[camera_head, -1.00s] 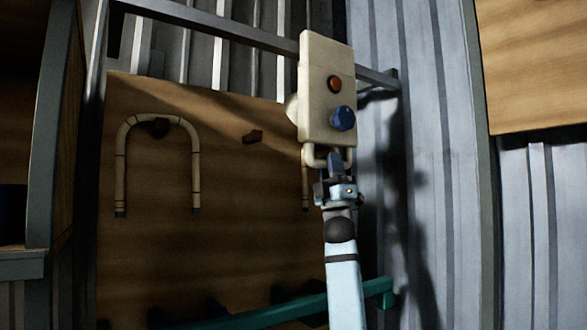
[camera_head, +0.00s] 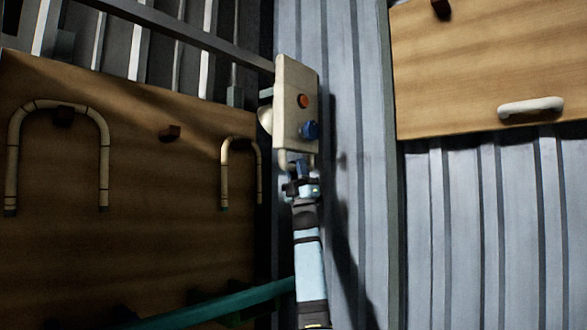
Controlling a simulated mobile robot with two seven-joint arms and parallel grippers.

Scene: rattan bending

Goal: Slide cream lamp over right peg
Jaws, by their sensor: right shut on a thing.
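The cream lamp (camera_head: 293,118) is a flat, upright cream box with a red knob, a blue knob and a round cream part on its left side. My right gripper (camera_head: 300,172) is shut on the handle at its lower end and holds it up in front of the grey corrugated wall. A dark red peg (camera_head: 169,132) sticks out bare from the brown board (camera_head: 130,240) at left. Another dark peg (camera_head: 440,8) shows at the top of the right board (camera_head: 480,60). I cannot tell which one is the right peg. My left gripper is not in view.
A bent rattan arch (camera_head: 104,160) hangs over a peg (camera_head: 62,116) on the left board, and a smaller arch (camera_head: 225,180) hangs near its right edge. A white handle-like piece (camera_head: 530,107) sits on the right board. A grey rail (camera_head: 190,32) crosses the upper left.

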